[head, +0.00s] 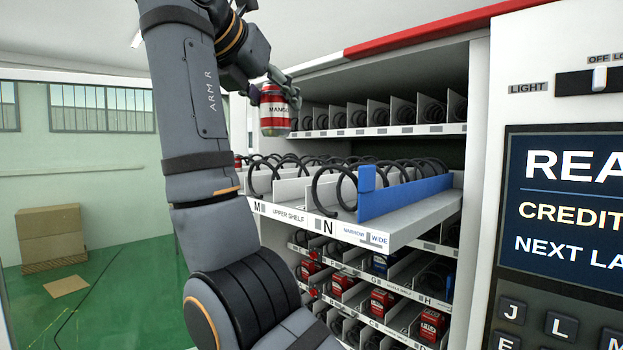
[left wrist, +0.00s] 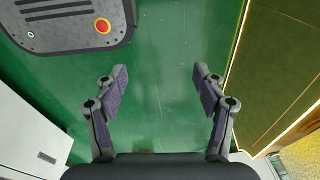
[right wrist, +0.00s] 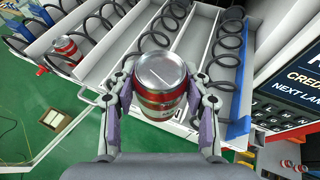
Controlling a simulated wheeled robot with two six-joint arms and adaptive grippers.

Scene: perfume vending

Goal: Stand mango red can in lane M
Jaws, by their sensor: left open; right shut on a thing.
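The mango red can (head: 273,112), red and white with a silver lid, is held upright in the air above the front left of the pulled-out upper shelf (head: 425,222). My right gripper (head: 277,88) is shut on it. In the right wrist view, the can (right wrist: 160,88) sits between both fingers of the right gripper (right wrist: 162,92) and hides part of the shelf front. The lane M label (head: 257,207) is on the shelf's front edge, below the can. My left gripper (left wrist: 160,75) is open and empty above the green floor.
Black spiral coils (head: 331,187) and white dividers fill the shelf. A blue divider (head: 405,194) stands at its right side. Another red can (right wrist: 66,48) stands in a lane at the left. A control panel (head: 567,210) is at the right. Lower shelves hold several red items.

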